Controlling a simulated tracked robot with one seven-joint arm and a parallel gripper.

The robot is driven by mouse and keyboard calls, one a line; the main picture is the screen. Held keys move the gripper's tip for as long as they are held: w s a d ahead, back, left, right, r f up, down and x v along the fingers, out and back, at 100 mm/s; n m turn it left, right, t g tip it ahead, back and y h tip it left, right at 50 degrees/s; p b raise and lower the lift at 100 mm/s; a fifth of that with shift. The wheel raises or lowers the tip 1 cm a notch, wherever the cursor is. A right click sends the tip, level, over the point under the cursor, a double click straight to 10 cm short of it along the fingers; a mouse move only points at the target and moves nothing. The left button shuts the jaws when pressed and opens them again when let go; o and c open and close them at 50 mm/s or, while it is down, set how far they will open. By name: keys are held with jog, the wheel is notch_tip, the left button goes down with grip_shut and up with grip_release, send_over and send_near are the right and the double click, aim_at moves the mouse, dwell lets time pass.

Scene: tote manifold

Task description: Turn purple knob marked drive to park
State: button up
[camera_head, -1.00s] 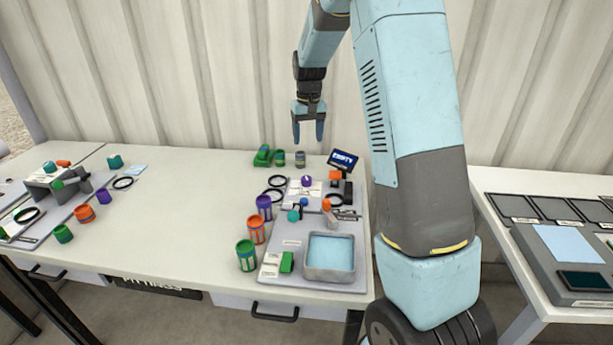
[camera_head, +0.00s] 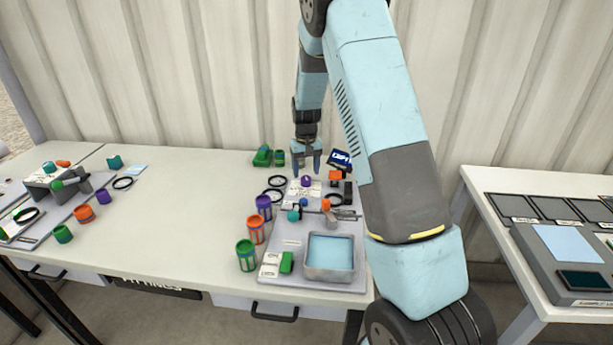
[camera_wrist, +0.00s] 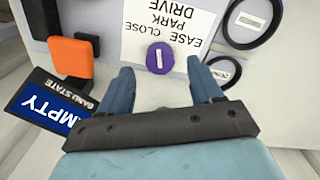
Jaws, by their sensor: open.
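The purple knob (camera_head: 306,181) sits on the grey panel at the back right of the bench. In the wrist view the purple knob (camera_wrist: 160,57) is round with a pale bar mark, beside a white label (camera_wrist: 172,22) reading EASE CLOSE, PARK, DRIVE, upside down in this view. My gripper (camera_head: 306,170) is open above the knob. In the wrist view my gripper's fingertips (camera_wrist: 160,75) lie to either side of the knob and a little short of it, with nothing between them. The height of the gap to the knob is hard to tell.
An orange block (camera_wrist: 70,57) and a blue sign ending in MPTY (camera_wrist: 48,107) stand close to my gripper. Black rings (camera_wrist: 250,20) lie on the other side. A grey tray (camera_head: 330,257) and several coloured cans, one orange (camera_head: 256,230), stand nearer the front.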

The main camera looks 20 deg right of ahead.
aim_at(306, 181)
jog(key=shift+f, duration=1.45)
jog(key=shift+c, duration=0.5)
jog(key=c, duration=1)
jog(key=shift+o, duration=0.2)
jog(key=shift+m, duration=1.9)
jog(key=o, duration=1.1)
jog(key=shift+c, duration=0.2)
